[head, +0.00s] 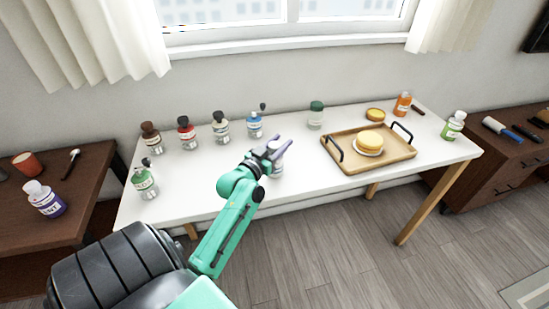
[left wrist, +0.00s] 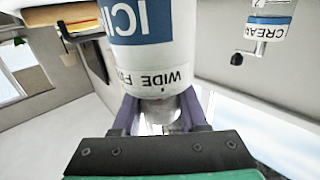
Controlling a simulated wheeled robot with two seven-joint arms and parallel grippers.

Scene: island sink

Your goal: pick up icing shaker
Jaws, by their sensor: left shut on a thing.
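The icing shaker is a white container with a blue label reading "ICI" and a band reading "WIDE F". It fills the top middle of the left wrist view (left wrist: 150,55). My left gripper (left wrist: 160,112) is shut on it, with its purple fingers on either side of the narrow end. In the head view my left gripper (head: 277,150) is over the front middle of the white table. A small pale part of the shaker (head: 278,170) shows just below it; the rest is hidden by the gripper. Whether it touches the table is unclear. My right gripper is not in view.
A wooden tray (head: 345,164) with a cake (head: 370,141) stands to the right on the white table. A green-lidded jar (head: 316,114) and a blue-labelled bottle (head: 255,125) stand behind the gripper. Several bottles line the left side. The table front between gripper and left bottles is clear.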

